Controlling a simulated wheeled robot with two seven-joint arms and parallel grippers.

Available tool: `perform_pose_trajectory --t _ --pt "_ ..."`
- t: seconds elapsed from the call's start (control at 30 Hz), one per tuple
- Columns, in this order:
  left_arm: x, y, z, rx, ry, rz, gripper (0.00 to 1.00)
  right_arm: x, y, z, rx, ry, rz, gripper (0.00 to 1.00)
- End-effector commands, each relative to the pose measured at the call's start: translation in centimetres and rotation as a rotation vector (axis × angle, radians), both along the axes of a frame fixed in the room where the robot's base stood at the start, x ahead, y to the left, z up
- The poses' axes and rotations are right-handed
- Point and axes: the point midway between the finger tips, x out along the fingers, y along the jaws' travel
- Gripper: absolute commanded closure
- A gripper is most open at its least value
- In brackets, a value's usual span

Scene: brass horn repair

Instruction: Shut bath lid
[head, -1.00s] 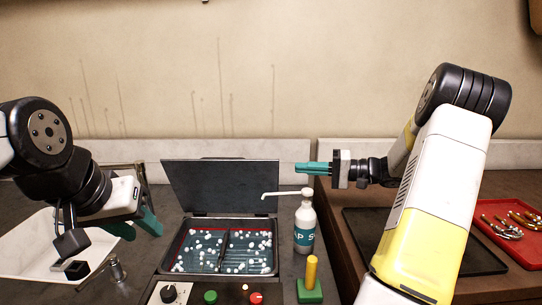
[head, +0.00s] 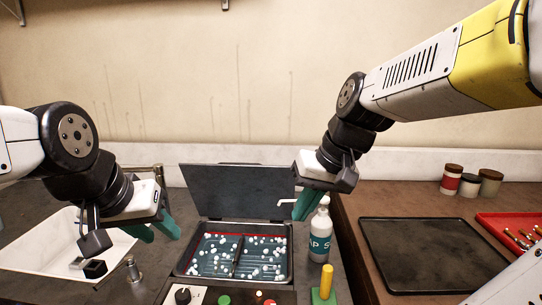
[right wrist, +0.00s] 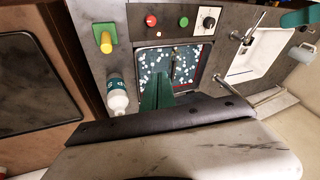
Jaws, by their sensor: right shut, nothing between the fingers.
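The bath (head: 232,281) is a dark sunken tank of teal liquid with white balls floating in it, at the middle of the head view. Its dark lid (head: 235,192) stands raised, leaning back at the far edge. My right gripper (head: 302,218) is shut and empty, pointing down just right of the lid's right edge. In the right wrist view, its green fingers (right wrist: 156,92) lie together over part of the bath (right wrist: 175,42); the lid cannot be made out there. My left gripper (head: 163,238) is open and empty, left of the bath.
A soap bottle (head: 320,238) stands right of the bath, close under my right gripper. A green block with a yellow handle (head: 326,284) and a control panel (head: 212,297) are in front. A white sink (head: 50,250) is left; a black tray (head: 420,255) is right.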

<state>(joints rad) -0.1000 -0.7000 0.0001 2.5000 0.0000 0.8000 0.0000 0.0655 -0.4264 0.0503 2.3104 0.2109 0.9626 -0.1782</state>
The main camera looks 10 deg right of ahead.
Motion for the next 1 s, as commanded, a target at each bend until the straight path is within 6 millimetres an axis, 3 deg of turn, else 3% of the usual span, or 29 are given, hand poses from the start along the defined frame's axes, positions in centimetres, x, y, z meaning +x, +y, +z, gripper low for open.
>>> perform_pose_trajectory --t 0.17,0.57,0.77,1.0 --pt "0.0 0.0 0.0 0.000 0.000 0.000 0.64 0.5 -0.7 2.7 -0.084 -0.084 -0.015 1.00" --pt "0.0 0.0 0.0 0.000 0.000 0.000 0.64 6.7 -1.3 9.2 -0.179 -0.088 -0.059 1.00" --pt "0.0 0.0 0.0 0.000 0.000 0.000 0.64 11.7 -0.9 12.1 -0.214 -0.037 -0.088 1.00" --pt "0.0 0.0 0.0 0.000 0.000 0.000 0.64 20.2 0.0 14.5 -0.257 0.070 -0.158 1.00"
